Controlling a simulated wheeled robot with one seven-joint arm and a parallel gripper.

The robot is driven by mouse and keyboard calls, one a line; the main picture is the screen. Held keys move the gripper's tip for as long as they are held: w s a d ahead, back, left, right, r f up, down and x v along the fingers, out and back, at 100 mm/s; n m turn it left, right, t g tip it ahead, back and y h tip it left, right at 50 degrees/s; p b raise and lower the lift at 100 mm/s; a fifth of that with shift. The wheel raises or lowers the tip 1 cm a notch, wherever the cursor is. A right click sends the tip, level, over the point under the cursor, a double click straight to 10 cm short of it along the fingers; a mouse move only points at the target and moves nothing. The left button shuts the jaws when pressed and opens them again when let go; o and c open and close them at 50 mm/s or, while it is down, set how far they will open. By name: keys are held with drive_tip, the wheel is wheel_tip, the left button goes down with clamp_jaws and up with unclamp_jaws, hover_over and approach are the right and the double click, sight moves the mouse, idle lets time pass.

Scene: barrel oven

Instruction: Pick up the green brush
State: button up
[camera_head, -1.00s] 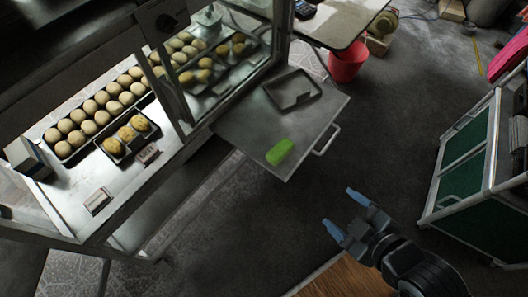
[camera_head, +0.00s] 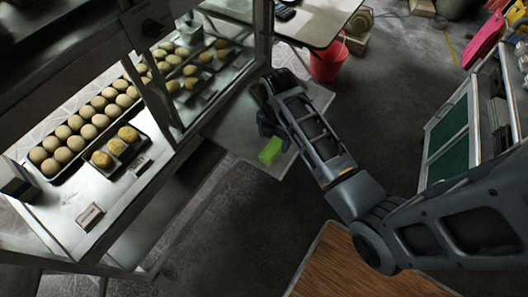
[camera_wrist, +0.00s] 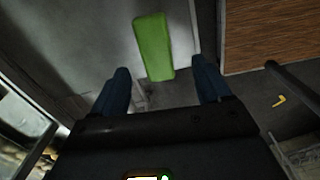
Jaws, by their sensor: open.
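The green brush (camera_head: 270,151) lies on a grey metal shelf (camera_head: 226,128) that juts out from the glass food case. In the wrist view the green brush (camera_wrist: 153,47) shows as a long green block beyond and between my fingertips. My gripper (camera_wrist: 163,82) is open and empty, with its two blue fingers apart on either side of the line to the brush. In the head view my gripper (camera_head: 268,128) is over the shelf, close to the brush. My arm hides much of the shelf there. I cannot tell the exact height of the fingers above the brush.
The glass case (camera_head: 172,75) with trays of buns stands left of the shelf. A red bucket (camera_head: 326,66) stands behind, below a table (camera_head: 318,22). A green-panelled cabinet (camera_head: 447,139) is at the right. The floor between is clear.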

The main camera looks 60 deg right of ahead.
sight(273, 148)
drive_tip(key=shift+w+d+f, duration=0.1)
drive_tip(key=shift+w+f, duration=0.05)
drive_tip(key=shift+f, duration=1.8)
drive_tip(key=shift+w+d+f, duration=0.1)
drive_tip(key=shift+w+f, duration=0.05)
drive_tip(key=shift+f, duration=1.75)
drive_tip(key=shift+c, duration=0.2)
drive_tip(key=c, duration=1)
